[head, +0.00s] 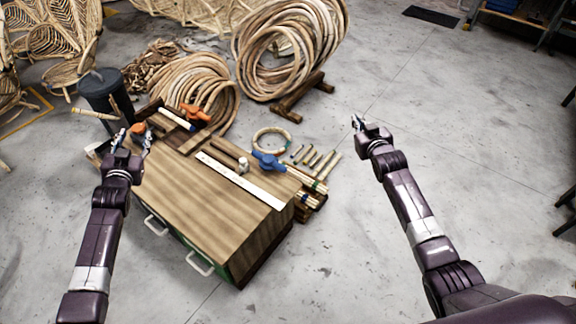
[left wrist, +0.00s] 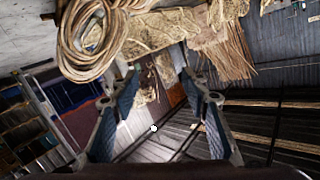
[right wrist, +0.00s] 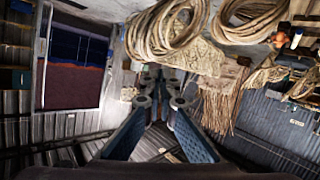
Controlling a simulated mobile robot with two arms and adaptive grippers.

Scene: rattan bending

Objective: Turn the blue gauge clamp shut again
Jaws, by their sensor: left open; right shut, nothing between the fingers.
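The blue gauge clamp (head: 268,161) sits at the far right corner of the wooden workbench (head: 205,200) in the head view. Its exact handle angle is too small to tell. My left gripper (head: 130,140) is open and empty over the bench's left end, near an orange clamp (head: 138,129). In the left wrist view its two fingers (left wrist: 155,110) are spread apart with nothing between them. My right gripper (head: 358,122) is shut and empty, in the air to the right of the bench and apart from the clamp. Its fingers meet in the right wrist view (right wrist: 160,95).
A second orange clamp (head: 195,112) is at the bench's back. A white ruler (head: 240,180) and a small pale jar (head: 243,164) lie on the top. Rattan sticks (head: 318,162) and a ring (head: 271,140) are beside the blue clamp. Large rattan coils (head: 290,45) stand behind.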

